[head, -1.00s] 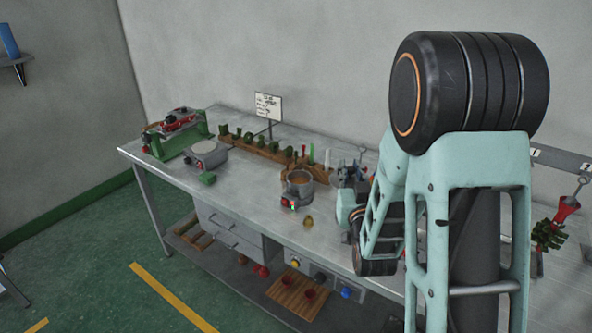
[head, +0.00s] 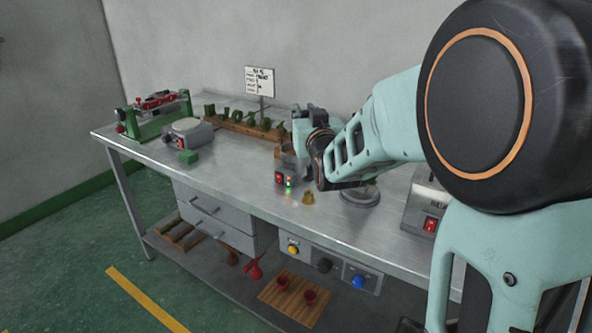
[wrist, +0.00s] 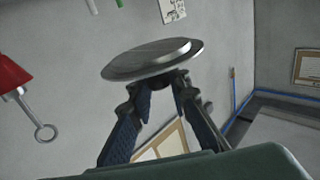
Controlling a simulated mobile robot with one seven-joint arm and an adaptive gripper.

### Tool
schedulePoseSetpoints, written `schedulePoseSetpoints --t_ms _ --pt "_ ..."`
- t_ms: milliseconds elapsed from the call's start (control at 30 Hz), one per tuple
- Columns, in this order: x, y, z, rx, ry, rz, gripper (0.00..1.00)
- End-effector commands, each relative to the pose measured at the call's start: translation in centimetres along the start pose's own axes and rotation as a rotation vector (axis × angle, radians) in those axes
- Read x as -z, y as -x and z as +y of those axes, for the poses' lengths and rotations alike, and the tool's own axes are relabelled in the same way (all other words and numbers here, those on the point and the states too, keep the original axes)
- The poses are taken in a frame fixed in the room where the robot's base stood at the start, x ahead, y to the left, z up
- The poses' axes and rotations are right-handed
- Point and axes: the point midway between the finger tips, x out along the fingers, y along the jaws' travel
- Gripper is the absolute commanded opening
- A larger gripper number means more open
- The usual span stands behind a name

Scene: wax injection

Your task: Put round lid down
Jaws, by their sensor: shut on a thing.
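The round lid (wrist: 152,58) is a grey metal disc with a raised step. In the wrist view it sits at the fingertips of my gripper (wrist: 165,82), which is shut on it. In the head view my gripper (head: 306,122) is above the wax pot (head: 288,172), which has a red switch and a lit green light. I cannot make out the lid in the head view; the gripper and arm hide that spot. The pot's top is partly hidden too.
A round grey disc (head: 360,197) lies on the metal bench (head: 235,172) right of the pot, partly under my arm. A small brass piece (head: 308,198) lies before it. A rack of green pieces (head: 240,125) stands behind.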

Motion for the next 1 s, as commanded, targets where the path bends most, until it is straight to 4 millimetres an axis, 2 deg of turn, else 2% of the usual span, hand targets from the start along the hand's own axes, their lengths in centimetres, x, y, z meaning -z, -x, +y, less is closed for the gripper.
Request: schedulePoseSetpoints --t_ms 33,67,400,767,1000 --pt "-1.1 -0.1 -0.6 0.009 0.0 0.007 0.0" --pt "-1.1 -0.2 -0.9 0.014 0.001 0.007 0.0" --pt "-0.7 -0.2 -3.4 0.053 0.004 0.003 0.0" --pt "-0.2 -0.2 -3.7 0.058 0.004 0.001 0.0" --pt "-0.8 -0.1 -3.7 0.058 0.004 0.0 0.0"
